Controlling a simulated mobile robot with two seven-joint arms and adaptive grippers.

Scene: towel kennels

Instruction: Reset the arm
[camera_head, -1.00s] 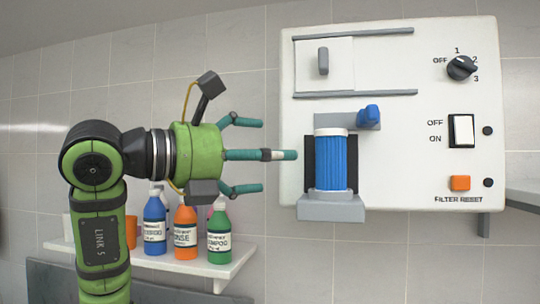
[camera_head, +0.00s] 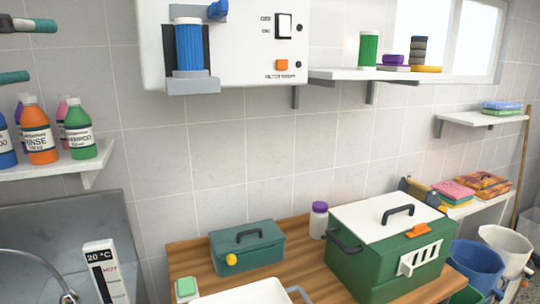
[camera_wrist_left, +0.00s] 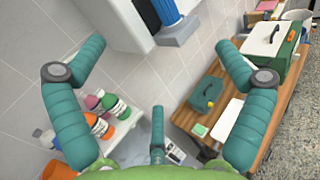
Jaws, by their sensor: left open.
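My left gripper (camera_head: 40,50) shows only as teal fingertips at the upper left edge of the head view. In the left wrist view the gripper (camera_wrist_left: 158,72) has its three teal fingers spread wide with nothing between them. The white wall panel (camera_head: 245,60) holds a blue ribbed filter (camera_head: 189,47) in a grey holder, to the right of the fingertips and apart from them. An orange reset button (camera_head: 281,65) and a rocker switch (camera_head: 284,26) sit on the panel. The rest of my left arm is outside the head view. My right gripper does not show.
Bottles stand on a shelf (camera_head: 60,164) at left, close to the fingers. A wooden table (camera_head: 312,276) holds a teal box (camera_head: 247,247) and a green-white kennel (camera_head: 388,245). A shelf (camera_head: 350,75) right of the panel holds a green filter (camera_head: 369,49).

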